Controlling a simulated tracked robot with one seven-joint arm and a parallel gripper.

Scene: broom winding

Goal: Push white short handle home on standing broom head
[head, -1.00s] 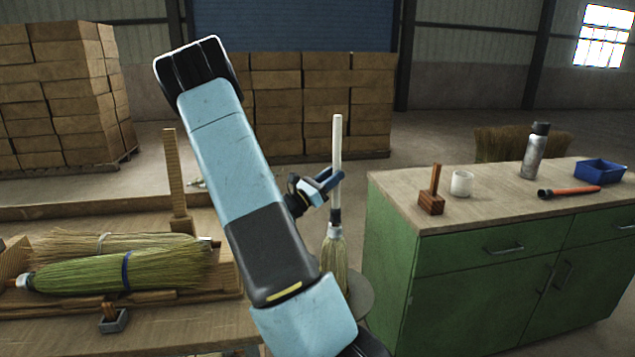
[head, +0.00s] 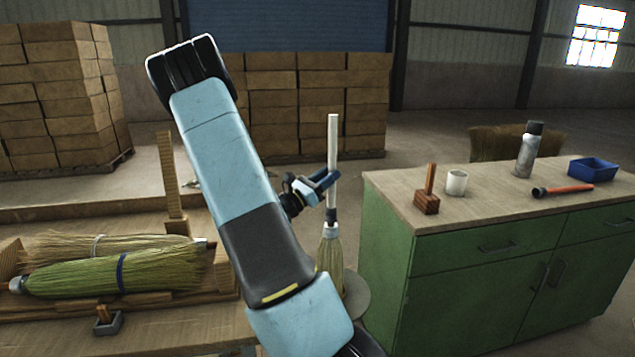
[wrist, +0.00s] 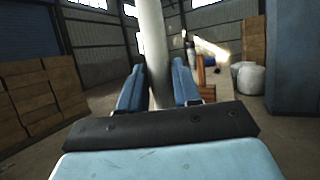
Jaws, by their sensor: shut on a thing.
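The white short handle (head: 333,140) stands upright in the head view, above the broom head (head: 330,254). The broom head stands bristles down on a round grey stand (head: 356,296), with a white collar and a dark neck at its top. The handle's lower end meets the dark neck; how deep it sits I cannot tell. My gripper (head: 327,181) is shut on the handle's lower half, just above the neck. In the wrist view the handle (wrist: 153,45) rises between the two blue fingers. The broom head is hidden there.
The green cabinet (head: 470,290) stands close to the right of the broom. On it are a wooden block with a peg (head: 427,195), a white cup (head: 456,183), a bottle (head: 529,148), a blue bin (head: 593,169) and an orange-handled tool (head: 563,190). Brooms (head: 110,270) lie on the left bench.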

